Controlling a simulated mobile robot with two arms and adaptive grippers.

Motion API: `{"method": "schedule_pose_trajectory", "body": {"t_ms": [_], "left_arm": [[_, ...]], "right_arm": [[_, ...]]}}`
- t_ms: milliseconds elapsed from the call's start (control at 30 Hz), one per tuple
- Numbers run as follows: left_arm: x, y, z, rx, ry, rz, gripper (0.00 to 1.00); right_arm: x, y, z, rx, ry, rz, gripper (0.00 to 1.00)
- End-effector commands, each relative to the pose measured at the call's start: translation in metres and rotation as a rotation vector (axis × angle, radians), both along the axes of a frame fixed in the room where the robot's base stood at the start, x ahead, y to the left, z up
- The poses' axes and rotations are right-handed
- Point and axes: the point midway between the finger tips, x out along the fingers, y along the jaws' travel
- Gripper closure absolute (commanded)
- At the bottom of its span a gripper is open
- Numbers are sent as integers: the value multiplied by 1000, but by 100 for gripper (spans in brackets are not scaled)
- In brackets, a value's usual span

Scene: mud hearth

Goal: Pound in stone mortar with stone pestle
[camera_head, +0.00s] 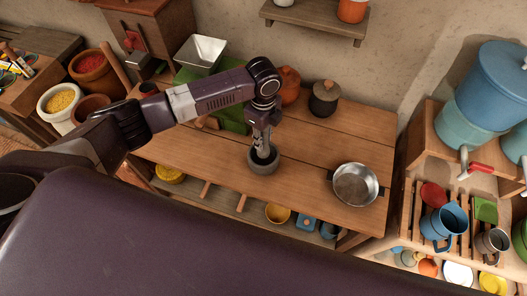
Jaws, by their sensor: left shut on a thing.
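The stone mortar (263,165) is a small dark grey bowl on the wooden table, left of the metal pan. My left arm reaches in from the left, and my left gripper (262,150) points straight down over the mortar, with its fingertips at or inside the mouth. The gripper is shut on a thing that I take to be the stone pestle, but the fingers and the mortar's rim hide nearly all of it. I cannot tell whether the pestle touches the mortar's bottom. My right gripper does not show.
A metal pan (356,185) stands on the table's right side. A dark lidded pot (324,98) and an orange pot (288,86) stand at the back. A blue water container (492,88) stands on the right rack. The table front is mostly clear.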

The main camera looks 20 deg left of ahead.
Motion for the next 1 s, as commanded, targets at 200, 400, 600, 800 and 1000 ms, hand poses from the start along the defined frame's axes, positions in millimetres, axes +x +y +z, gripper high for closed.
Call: {"method": "schedule_pose_trajectory", "body": {"t_ms": [200,400,600,800,1000], "left_arm": [[0,-1,-9,-1,-1,0,100],[0,-1,-54,-1,0,0,100],[1,0,-58,-1,-3,0,100],[0,0,-59,0,0,0,100],[-1,0,-40,0,0,0,100]], "right_arm": [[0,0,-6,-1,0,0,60],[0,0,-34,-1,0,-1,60],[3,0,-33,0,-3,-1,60],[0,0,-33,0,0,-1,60],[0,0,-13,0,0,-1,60]]}}
